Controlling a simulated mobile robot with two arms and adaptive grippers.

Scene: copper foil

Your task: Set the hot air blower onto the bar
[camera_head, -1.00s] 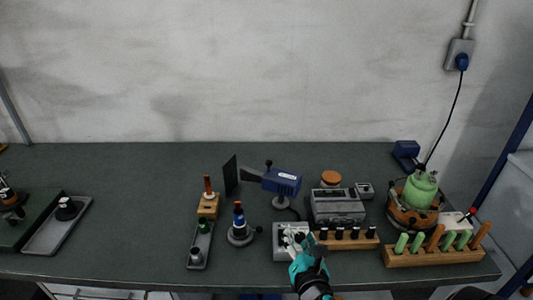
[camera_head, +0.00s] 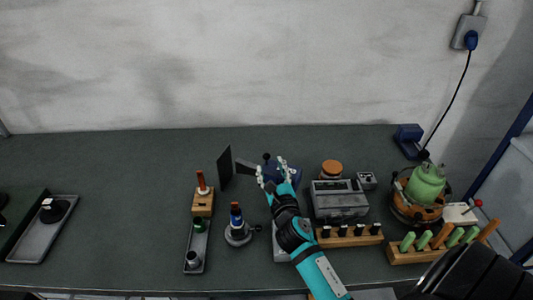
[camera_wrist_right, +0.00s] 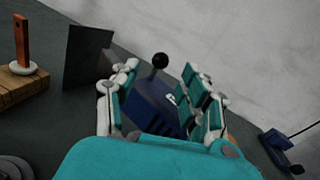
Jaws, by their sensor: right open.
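A blue boxy device with a black ball knob on top and a dark nozzle to its left looks like the hot air blower (camera_head: 297,174). Its blue body also shows in the right wrist view (camera_wrist_right: 152,112). My right gripper (camera_head: 273,174) is open over it, with fingers on either side of the body in the wrist view; contact cannot be told. The gripper and forearm hide most of the blower and its stand. A dark upright plate (camera_head: 225,168) stands left of the nozzle. I cannot make out which part is the bar. My left gripper is out of view.
A grey instrument box (camera_head: 340,207) and a wooden rack of black-topped pieces (camera_head: 350,240) stand right of my forearm. A bottle on a round base (camera_head: 237,228) and a wooden block (camera_head: 203,203) stand left. The back left bench is clear.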

